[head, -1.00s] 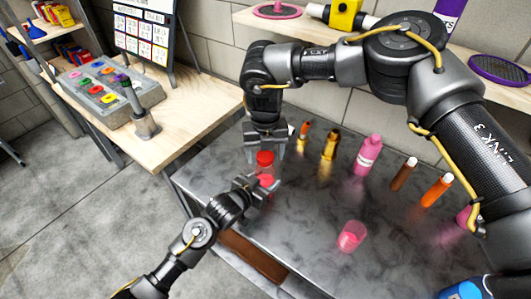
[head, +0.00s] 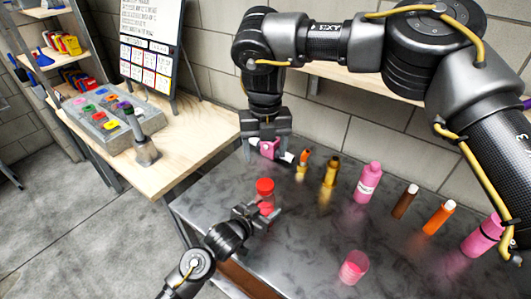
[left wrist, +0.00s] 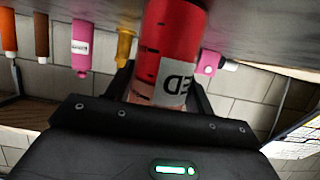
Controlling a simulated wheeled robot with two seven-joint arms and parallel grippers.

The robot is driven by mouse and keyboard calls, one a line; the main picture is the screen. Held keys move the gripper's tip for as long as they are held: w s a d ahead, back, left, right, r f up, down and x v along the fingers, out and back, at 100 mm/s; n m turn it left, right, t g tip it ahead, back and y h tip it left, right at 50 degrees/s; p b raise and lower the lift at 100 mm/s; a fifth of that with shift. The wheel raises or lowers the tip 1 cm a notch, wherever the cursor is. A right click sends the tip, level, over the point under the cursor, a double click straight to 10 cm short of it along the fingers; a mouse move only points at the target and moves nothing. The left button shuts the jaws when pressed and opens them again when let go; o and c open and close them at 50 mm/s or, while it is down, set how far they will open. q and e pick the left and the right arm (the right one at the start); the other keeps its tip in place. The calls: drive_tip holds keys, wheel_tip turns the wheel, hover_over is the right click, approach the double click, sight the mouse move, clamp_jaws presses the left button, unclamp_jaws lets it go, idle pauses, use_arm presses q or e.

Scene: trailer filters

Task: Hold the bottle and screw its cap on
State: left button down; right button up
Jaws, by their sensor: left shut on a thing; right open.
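The red bottle (head: 267,207) stands upright at the left end of the dark metal table, with a red cap (head: 264,186) on its top. I cannot tell how tight the cap is. My left gripper (head: 265,213) is shut around the bottle's body. In the left wrist view the bottle (left wrist: 168,50) shows its red body and a white label with dark letters; its cap is out of frame. My right gripper (head: 268,140) is open, above and behind the cap, apart from it. It partly hides a pink item with a white tip (head: 268,149).
Behind stand an amber bottle (head: 330,172), a pink bottle (head: 367,182), a brown tube (head: 405,202) and an orange tube (head: 438,218). A pink cup (head: 353,267) is at the front. A wooden bench (head: 175,150) stands left. The table's middle is clear.

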use_arm(q)
drive_tip(key=shift+c, duration=2.3)
unclamp_jaws()
drive_tip(key=b+v, duration=0.1)
drive_tip(key=v, duration=1)
